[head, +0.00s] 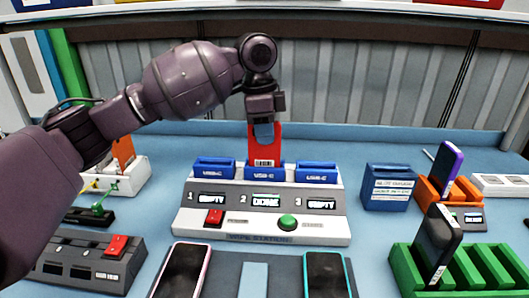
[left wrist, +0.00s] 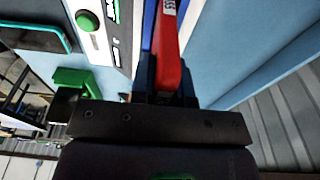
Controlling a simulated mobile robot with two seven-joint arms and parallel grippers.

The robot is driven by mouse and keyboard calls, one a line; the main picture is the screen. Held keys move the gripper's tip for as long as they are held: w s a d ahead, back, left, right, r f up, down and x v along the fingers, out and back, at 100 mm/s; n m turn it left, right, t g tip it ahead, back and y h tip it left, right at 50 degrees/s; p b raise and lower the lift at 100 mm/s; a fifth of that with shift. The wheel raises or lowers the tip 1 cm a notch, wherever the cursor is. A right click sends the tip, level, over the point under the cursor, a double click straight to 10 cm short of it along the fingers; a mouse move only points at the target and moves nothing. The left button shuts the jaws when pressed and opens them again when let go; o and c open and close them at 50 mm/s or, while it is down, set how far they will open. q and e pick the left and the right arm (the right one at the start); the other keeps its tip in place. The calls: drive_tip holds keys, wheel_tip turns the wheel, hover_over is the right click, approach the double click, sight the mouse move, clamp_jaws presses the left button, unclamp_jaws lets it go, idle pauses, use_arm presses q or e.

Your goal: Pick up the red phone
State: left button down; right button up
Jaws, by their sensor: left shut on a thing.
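The red phone (head: 265,147) stands upright at the middle slot of a white and grey station (head: 262,232) in the head view. The station's middle label reads DONE, with EMPTY on both sides. My left gripper (head: 263,122) is above the middle slot and shut on the phone's upper end. In the left wrist view the red phone (left wrist: 167,50) runs between the fingers of my left gripper (left wrist: 166,90), beside a blue slot. Whether the phone's lower end is still inside the slot is hidden. My right gripper is not in view.
Two phones (head: 181,272) (head: 327,274) lie on a dark mat in front. A green rack (head: 459,268) with a black phone (head: 437,240) and an orange holder with a purple phone (head: 447,162) stand at right. A switch box (head: 85,264) is at left.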

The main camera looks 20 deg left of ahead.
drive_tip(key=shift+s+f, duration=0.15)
use_arm(q)
drive_tip(key=shift+r, duration=0.1)
wheel_tip(320, 180, up, 8)
drive_tip(key=shift+s+f+p, duration=0.1)
drive_tip(key=shift+f+p, duration=0.05)
drive_tip(key=shift+p, duration=0.8)
wheel_tip(320, 180, up, 12)
drive_tip(key=p, duration=0.2)
drive_tip(key=shift+p, duration=0.3)
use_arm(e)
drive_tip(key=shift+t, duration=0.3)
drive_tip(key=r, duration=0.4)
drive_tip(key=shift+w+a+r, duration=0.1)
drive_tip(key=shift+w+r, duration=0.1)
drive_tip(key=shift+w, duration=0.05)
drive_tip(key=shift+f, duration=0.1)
use_arm(q)
drive_tip(key=shift+r, duration=0.2)
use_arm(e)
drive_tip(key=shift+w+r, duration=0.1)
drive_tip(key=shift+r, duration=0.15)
